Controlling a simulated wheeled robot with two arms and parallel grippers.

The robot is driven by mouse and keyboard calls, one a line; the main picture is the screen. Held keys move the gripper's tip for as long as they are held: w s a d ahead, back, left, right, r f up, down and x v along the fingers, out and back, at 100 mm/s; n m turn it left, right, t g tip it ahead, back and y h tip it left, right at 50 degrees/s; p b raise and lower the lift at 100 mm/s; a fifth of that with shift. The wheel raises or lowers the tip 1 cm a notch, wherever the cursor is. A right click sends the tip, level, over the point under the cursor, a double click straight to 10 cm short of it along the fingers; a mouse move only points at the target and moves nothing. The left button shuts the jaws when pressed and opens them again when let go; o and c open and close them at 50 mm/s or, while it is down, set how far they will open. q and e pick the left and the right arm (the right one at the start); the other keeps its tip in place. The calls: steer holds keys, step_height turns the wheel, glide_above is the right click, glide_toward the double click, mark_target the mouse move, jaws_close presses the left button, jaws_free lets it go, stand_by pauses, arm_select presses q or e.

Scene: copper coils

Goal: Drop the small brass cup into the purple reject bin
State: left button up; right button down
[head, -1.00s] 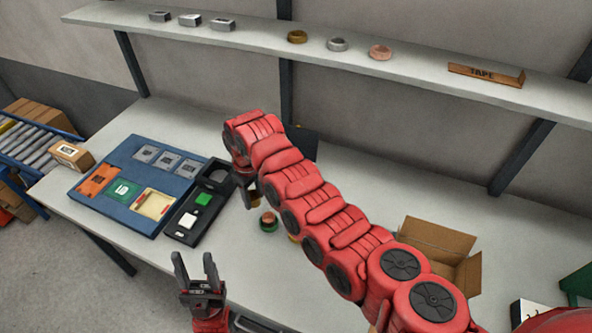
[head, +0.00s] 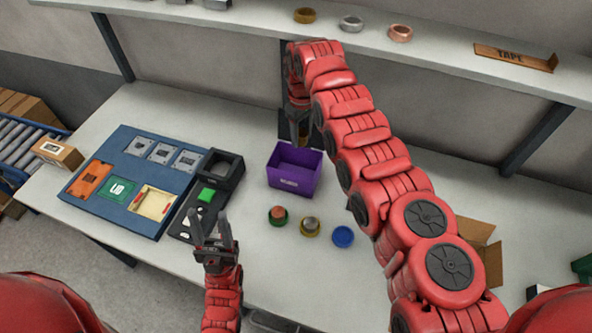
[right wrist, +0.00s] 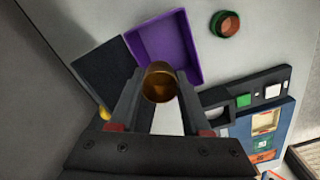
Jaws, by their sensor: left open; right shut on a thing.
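The small brass cup (right wrist: 160,84) is held between the fingers of my right gripper (right wrist: 163,90), which is shut on it. In the head view my right gripper (head: 299,138) points down at the back edge of the purple reject bin (head: 293,181), and the cup is hard to make out there. In the right wrist view the open purple bin (right wrist: 158,42) shows just beyond the cup, which overlaps its rim. The height of the cup over the bin is unclear.
Several small round dishes, green (head: 278,216), yellow (head: 310,226) and blue (head: 343,237), sit in front of the bin. A black tray (head: 203,225) and a blue board (head: 115,205) lie to the left. A cardboard box (head: 480,245) stands right. A shelf runs above.

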steer(key=shift+f+b, duration=0.35)
steer(key=shift+f, duration=1.1)
steer(key=shift+c, duration=1.4)
jaws_free()
step_height(320, 180, up, 9)
steer(key=b, duration=0.4)
steer(key=shift+a, duration=0.1)
step_height(320, 180, up, 8)
steer(key=p, duration=0.8)
steer(key=shift+r, duration=0.25)
steer(key=shift+f, duration=0.1)
